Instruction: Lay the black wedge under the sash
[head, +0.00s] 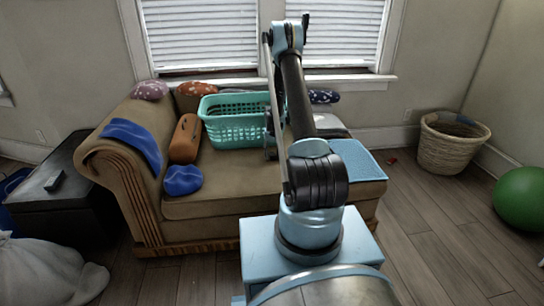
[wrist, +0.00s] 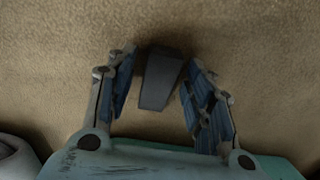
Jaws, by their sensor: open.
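The black wedge (wrist: 160,80) shows in the wrist view as a dark grey tapered block on the tan couch cushion, its narrow end toward the gripper base. My gripper (wrist: 158,70) is open, with one blue-padded finger on each side of the wedge. Gaps show between the fingers and the wedge. In the head view the wedge cannot be made out. The window sash (head: 198,70) is at the back wall, below white blinds, above the sill (head: 362,80).
A turquoise basket (head: 235,130) stands on the couch (head: 225,205) left of my gripper. An orange bolster (head: 186,138) and blue cushion (head: 183,180) lie farther left. A blue folded cloth (head: 357,160) lies at right. A wicker basket (head: 450,148) and green ball (head: 522,198) stand on the floor.

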